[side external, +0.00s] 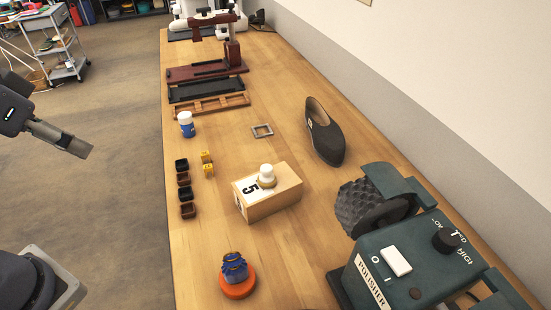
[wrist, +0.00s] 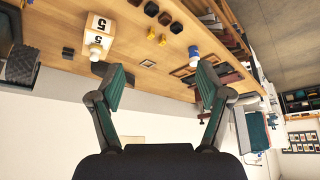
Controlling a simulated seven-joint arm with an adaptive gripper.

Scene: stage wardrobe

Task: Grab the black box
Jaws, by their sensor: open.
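The black box also shows near the top of the wrist view (wrist: 176,27). Two small yellow blocks (side external: 207,163) lie just right of the row, and a white-and-blue bottle (side external: 186,124) stands beyond it. My gripper (wrist: 163,85) is open and empty, its fingers wide apart. It is away from the boxes; in the side view part of my arm shows off the table at the left.
A wooden block marked 5 (side external: 270,199) with a white-topped item on it stands right of the row. A dark shoe (side external: 325,135), metal square frame (side external: 262,131) and green polisher (side external: 420,265) are farther right. A blue item on an orange base (side external: 238,285) stands nearer.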

